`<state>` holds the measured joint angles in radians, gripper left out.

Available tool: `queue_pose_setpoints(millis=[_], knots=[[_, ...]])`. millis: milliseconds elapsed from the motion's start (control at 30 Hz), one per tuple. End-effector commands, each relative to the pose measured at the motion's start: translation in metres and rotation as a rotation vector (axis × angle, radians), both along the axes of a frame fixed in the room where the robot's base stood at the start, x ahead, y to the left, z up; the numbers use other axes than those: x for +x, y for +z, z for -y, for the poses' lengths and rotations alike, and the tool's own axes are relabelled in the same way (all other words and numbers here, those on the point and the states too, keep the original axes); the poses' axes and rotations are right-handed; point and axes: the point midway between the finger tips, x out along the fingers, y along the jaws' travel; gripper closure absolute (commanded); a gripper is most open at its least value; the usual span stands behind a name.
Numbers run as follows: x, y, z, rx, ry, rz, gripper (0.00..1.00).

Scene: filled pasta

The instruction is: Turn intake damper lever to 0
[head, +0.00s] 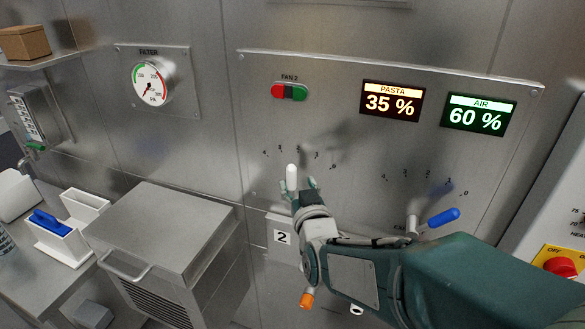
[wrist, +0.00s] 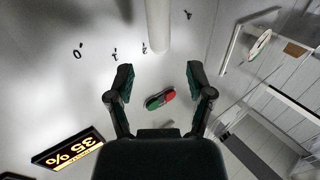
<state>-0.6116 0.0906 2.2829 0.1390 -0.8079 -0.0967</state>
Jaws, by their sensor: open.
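A white lever (head: 291,177) stands upright on the steel panel, below the FAN 2 buttons, with a scale from 4 to 0 arched above it. It also shows in the wrist view (wrist: 158,25), with its tip close to the 2. A second lever with a blue grip (head: 443,217) leans right, toward the 0 of its own scale. The white lever's name label is hidden, so I cannot tell for certain which is the intake damper. My gripper (head: 299,186) is open at the white lever, its fingers to either side; contact is not visible.
A red and green FAN 2 button pair (head: 289,92) and two displays, PASTA 35 % (head: 392,101) and AIR 60 % (head: 478,112), sit above. A steel box (head: 160,230) stands lower left. A red stop knob (head: 561,267) is at far right. My forearm covers the lower right panel.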

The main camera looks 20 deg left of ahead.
Motion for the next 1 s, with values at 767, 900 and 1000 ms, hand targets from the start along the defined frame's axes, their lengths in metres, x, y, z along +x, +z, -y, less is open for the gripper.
queue_pose_setpoints(millis=[767, 900, 1000], knots=[[0.054, 0.0, -0.03, 0.0, 0.0, 0.0, 0.54], [0.054, 0.0, -0.03, 0.0, 0.0, 0.0, 1.0], [0.054, 0.0, -0.029, 0.001, 0.0, 0.0, 1.0]])
